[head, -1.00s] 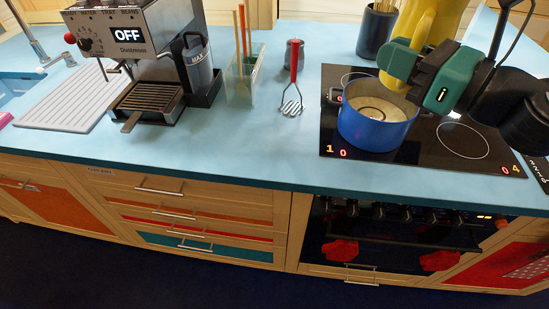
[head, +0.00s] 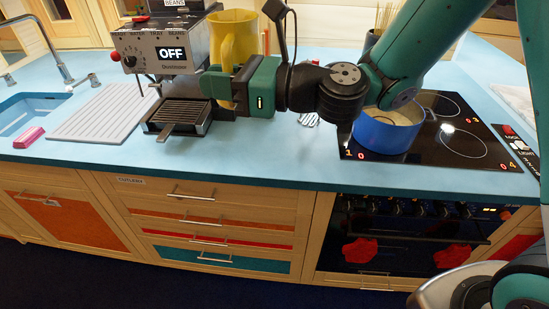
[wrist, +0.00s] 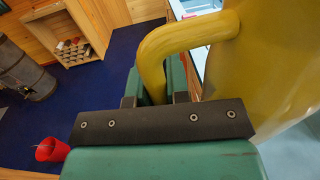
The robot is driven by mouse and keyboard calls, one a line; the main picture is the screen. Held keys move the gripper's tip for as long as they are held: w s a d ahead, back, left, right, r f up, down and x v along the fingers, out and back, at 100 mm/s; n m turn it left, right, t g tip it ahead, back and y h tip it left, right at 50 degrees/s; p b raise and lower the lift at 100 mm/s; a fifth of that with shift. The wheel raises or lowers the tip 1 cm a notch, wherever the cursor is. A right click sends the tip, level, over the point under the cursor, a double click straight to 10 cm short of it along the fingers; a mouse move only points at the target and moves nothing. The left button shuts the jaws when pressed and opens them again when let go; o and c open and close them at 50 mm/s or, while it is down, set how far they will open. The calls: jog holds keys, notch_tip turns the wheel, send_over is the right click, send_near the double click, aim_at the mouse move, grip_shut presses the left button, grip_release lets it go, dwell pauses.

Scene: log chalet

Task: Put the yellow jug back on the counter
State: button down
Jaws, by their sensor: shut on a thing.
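The yellow jug (head: 234,38) is held upright in the head view, in front of the right part of the coffee machine. My gripper (head: 222,84) is shut on the jug's handle, which also shows in the wrist view (wrist: 185,38). The jug's body (wrist: 278,60) fills the right of the wrist view. The blue counter (head: 90,152) runs below; the jug's base is partly hidden behind my gripper, and I cannot tell its exact height over the counter.
The coffee machine (head: 150,45) with its drip tray (head: 180,112) stands close to the jug. A grey ribbed drainboard (head: 105,113), pink sponge (head: 29,137) and sink (head: 25,112) lie left. A blue pot (head: 385,135) stands on the black hob (head: 455,140). The front counter strip is clear.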

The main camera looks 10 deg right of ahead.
jog(key=w+t, duration=0.1)
jog(key=w+f+m+t+h, duration=0.1)
jog(key=w, duration=0.1)
jog(key=w+d+m+p, duration=0.1)
jog(key=shift+w+f+t+h, duration=0.3)
jog(key=shift+t, duration=0.1)
jog(key=w+d+f+m+t+h, duration=0.1)
jog(key=w, duration=0.1)
jog(key=w+d+f+m+t+h+p, duration=0.1)
jog(key=w+d, duration=0.1)
jog(key=w+d+m+t+h+p, duration=0.1)
jog(key=w+d+t, duration=0.1)
jog(key=shift+w+f, duration=0.35)
jog(key=shift+f, duration=0.05)
jog(key=w+d+f+m+t+h+p, duration=0.2)
jog(key=w+d+f+m+t+h, duration=0.25)
jog(key=w+d+h, duration=0.35)
jog(key=shift+m+g+y, duration=0.25)
jog(key=shift+g+y, duration=0.2)
jog(key=shift+y, duration=0.05)
jog(key=f+b, duration=0.6)
jog(key=s+f+b, duration=0.1)
jog(key=f+b, duration=1.2)
jog(key=shift+s+d, duration=0.35)
jog(key=shift+f, duration=0.15)
jog(key=c, duration=1.1)
grip_release()
